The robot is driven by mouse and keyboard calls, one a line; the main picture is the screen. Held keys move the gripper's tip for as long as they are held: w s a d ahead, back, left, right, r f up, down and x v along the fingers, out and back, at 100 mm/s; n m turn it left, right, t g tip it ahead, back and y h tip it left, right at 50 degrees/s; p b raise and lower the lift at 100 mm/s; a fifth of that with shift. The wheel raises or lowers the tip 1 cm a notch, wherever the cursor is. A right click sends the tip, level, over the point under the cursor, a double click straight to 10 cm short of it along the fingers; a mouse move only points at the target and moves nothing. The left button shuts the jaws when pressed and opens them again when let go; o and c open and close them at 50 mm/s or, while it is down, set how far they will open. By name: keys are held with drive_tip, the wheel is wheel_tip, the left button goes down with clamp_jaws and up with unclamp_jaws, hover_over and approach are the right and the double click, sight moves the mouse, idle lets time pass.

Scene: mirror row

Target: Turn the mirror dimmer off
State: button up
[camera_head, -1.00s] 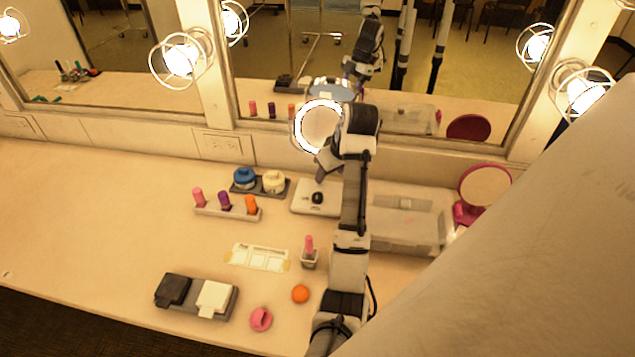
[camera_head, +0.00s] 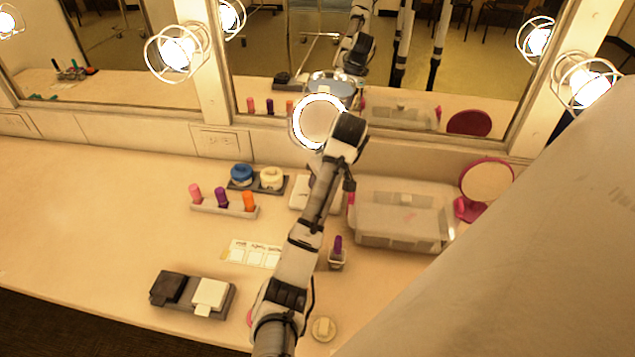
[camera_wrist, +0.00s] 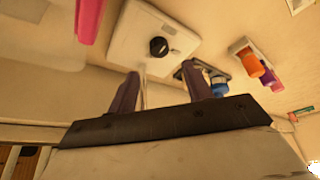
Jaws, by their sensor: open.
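The mirror dimmer is a white plate with a round black knob. It shows in the wrist view (camera_wrist: 178,30), with the black knob (camera_wrist: 158,46) just beyond the fingertips. In the head view the plate (camera_head: 301,195) is partly hidden by my arm, and the knob is hidden. A round mirror with a glowing ring (camera_head: 297,122) is lit behind it. My gripper (camera_wrist: 163,78) is open and empty, its two fingers apart and pointing toward the plate. The knob appears between the finger lines, not touched as far as I can see. In the head view the fingers cannot be made out clearly.
Beside the plate stand a rack of lipsticks (camera_head: 222,199) and a tray with blue and cream jars (camera_head: 271,178). A clear bin (camera_head: 405,240) and a pink mirror (camera_head: 486,183) are to the right. A pink stick (camera_wrist: 90,18) is close in the wrist view.

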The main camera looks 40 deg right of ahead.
drive_tip(key=p+x, duration=0.1)
drive_tip(key=x, duration=0.7)
drive_tip(key=shift+s+p, duration=0.1)
drive_tip(key=shift+p, duration=0.3)
drive_tip(key=shift+c, duration=0.4)
drive_tip(key=c, duration=0.9)
